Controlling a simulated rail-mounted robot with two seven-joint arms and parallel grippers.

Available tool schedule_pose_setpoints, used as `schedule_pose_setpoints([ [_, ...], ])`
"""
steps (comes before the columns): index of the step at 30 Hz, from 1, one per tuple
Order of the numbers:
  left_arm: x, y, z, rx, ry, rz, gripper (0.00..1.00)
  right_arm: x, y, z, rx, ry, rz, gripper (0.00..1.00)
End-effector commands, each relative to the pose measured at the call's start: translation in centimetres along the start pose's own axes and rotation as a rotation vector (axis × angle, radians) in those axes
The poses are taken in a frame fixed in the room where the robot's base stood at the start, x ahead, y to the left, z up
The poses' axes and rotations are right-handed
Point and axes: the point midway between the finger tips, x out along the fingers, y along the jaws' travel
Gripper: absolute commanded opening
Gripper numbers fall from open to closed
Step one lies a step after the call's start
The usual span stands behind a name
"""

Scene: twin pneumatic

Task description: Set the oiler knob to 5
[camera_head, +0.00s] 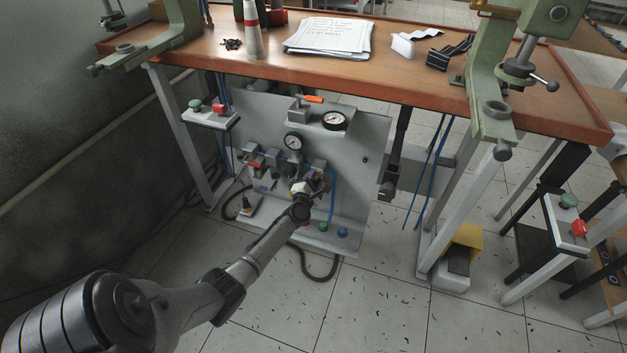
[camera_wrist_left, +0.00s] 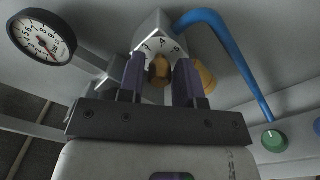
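The oiler is a pale block (camera_wrist_left: 158,38) with numbers on its face, at the top middle of the left wrist view. Its small brass knob (camera_wrist_left: 160,70) sits below the numbers. My left gripper (camera_wrist_left: 160,75) has its two purple fingers on either side of the knob. I cannot tell whether they touch it. I cannot make out which number the knob is set to. In the head view my left gripper (camera_head: 304,197) reaches the lower middle of the grey panel (camera_head: 345,175) and hides the knob. My right gripper is not in view.
A pressure gauge (camera_wrist_left: 42,36) is left of the fingers and a blue hose (camera_wrist_left: 240,60) curves down on the right. A green button (camera_wrist_left: 274,140) is lower right. A wooden bench top (camera_head: 270,60) overhangs the panel. A yellow pedal (camera_head: 461,245) stands on the floor.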

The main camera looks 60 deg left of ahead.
Motion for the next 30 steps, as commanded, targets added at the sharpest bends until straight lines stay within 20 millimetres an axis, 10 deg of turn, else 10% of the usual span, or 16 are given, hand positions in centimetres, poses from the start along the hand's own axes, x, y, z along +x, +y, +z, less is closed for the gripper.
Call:
schedule_pose_setpoints([
  [10,0.0,0.0,0.0,0.0,0.0,0.0,0.0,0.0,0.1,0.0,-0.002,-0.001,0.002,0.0],
  [30,0.0,0.1,0.1,0.344,0.002,0.0,0.0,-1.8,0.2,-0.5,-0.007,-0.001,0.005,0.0],
])
